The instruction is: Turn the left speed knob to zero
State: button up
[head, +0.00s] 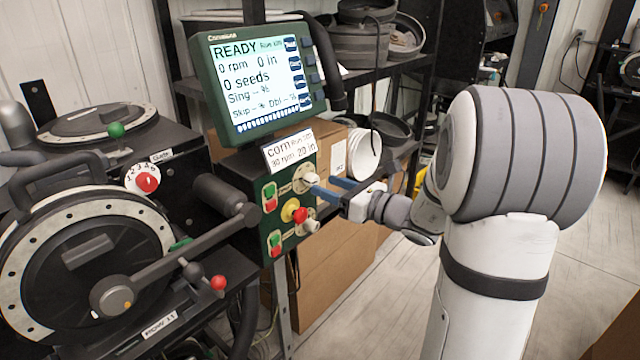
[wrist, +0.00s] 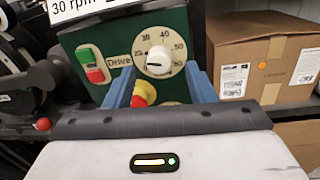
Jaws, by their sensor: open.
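A white round speed knob (head: 311,179) is at the upper right of the green control panel (head: 272,222). In the wrist view this knob (wrist: 159,60) has a numbered dial around it and a short, nearly level dark mark on its face. The panel label beside it reads "Drive". A second pale knob (head: 310,226) is lower on the panel; the wrist view does not show it. My gripper (head: 324,187) has blue fingers, open and empty, pointing at the upper knob. In the wrist view the fingers (wrist: 160,76) lie left and right of the knob; contact cannot be told.
A red-topped yellow stop button (head: 296,213) sits just below the knob. Green and red push buttons (head: 269,197) are to its left. The display screen (head: 258,82) stands above the panel. A cardboard box (wrist: 264,62) is right of the panel.

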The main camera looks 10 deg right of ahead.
aim_at(310, 180)
jog(key=shift+x, duration=1.25)
jog(key=shift+c, duration=0.5)
